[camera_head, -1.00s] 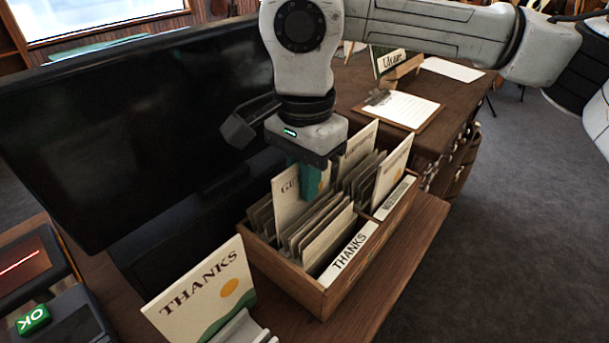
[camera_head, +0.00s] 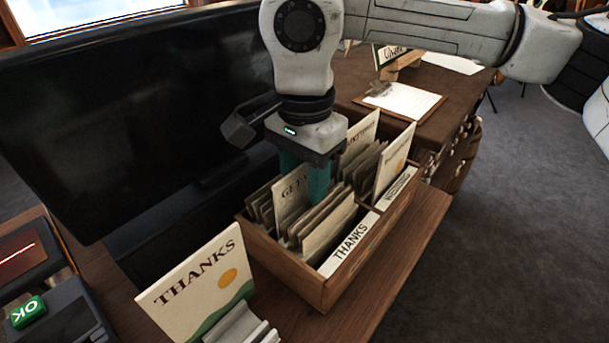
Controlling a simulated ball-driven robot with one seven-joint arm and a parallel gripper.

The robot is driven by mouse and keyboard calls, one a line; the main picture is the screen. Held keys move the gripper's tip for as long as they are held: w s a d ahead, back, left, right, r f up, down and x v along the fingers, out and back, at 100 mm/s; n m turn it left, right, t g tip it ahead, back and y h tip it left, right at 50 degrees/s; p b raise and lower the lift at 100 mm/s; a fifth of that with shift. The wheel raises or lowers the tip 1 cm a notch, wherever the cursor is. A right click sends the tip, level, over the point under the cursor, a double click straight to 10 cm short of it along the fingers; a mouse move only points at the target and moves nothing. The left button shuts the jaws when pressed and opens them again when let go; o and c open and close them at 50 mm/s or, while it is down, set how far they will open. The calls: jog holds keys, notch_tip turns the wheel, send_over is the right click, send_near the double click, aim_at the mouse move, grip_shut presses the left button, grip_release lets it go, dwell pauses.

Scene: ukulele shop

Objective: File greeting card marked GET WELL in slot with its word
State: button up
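My gripper (camera_head: 305,172) has teal fingers and points down over the wooden card box (camera_head: 290,275). It is shut on the cream greeting card (camera_head: 288,196), whose visible letters start with "GE"; a finger covers the rest. The card stands nearly upright with its lower part down among the cards in the back-left part of the box. The slot label there is hidden. Whether the card touches the bottom cannot be seen. The front-left slot bears a THANKS label (camera_head: 349,243) and holds several cards. The front-right slot has a label (camera_head: 397,188) too small to read surely.
Taller cards stand in the right-hand slots, one at the back (camera_head: 359,140) and one at the front (camera_head: 393,163). A THANKS card (camera_head: 205,287) stands in a holder left of the box. A large dark monitor (camera_head: 130,120) is close behind. A clipboard (camera_head: 400,103) lies beyond.

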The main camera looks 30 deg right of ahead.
notch_tip(320, 180, up, 11)
jog(key=shift+f, duration=0.1)
dwell(0.6)
dwell(0.6)
